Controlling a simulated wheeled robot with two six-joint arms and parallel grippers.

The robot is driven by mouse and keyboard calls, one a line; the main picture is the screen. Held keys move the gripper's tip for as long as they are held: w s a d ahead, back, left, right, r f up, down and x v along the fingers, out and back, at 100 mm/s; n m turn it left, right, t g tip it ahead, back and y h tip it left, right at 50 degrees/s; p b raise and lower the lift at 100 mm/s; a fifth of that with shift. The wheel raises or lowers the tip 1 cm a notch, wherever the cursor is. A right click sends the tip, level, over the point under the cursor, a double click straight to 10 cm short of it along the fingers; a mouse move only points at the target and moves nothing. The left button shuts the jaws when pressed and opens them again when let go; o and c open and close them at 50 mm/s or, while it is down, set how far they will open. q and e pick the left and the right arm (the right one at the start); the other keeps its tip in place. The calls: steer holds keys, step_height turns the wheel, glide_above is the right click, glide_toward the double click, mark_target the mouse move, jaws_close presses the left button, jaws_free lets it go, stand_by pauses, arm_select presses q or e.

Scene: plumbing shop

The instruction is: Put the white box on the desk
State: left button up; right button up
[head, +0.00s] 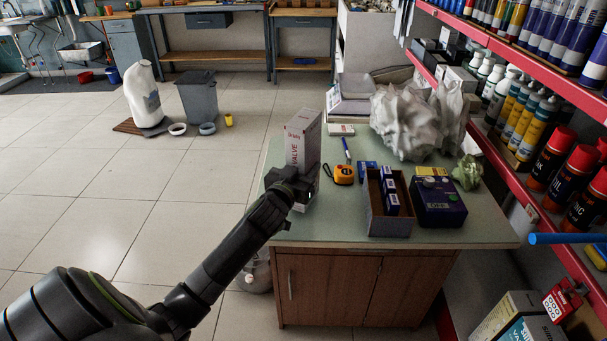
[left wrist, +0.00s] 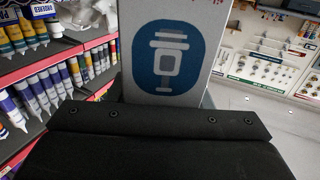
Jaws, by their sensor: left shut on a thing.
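The white box (head: 302,138), with red lettering reading VALVE, stands upright at the left edge of the desk (head: 350,230). My left gripper (head: 291,186) is at the box's lower part and is shut on it. The gripper hides part of the box's lower front. In the left wrist view the box (left wrist: 170,45) shows a blue emblem and rises right past the gripper's dark body; the fingertips are hidden there. Whether the box's bottom touches the desk top is hard to tell. My right gripper is not in view.
On the desk are an orange tape measure (head: 343,174), a blue marker (head: 346,149), an open grey box (head: 389,222) with small blue boxes, a dark blue device (head: 437,205) and crumpled white plastic (head: 405,122). A red-edged shelf (head: 500,165) with bottles borders the right.

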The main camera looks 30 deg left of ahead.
arm_select(q)
steer(key=shift+f, duration=0.75)
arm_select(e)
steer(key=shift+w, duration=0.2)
arm_select(q)
steer(key=shift+f, duration=0.1)
steer(key=o, duration=1.1)
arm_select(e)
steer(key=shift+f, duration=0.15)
arm_select(q)
steer(key=shift+r, duration=0.2)
steer(key=s+d, duration=0.2)
steer(key=s, duration=1)
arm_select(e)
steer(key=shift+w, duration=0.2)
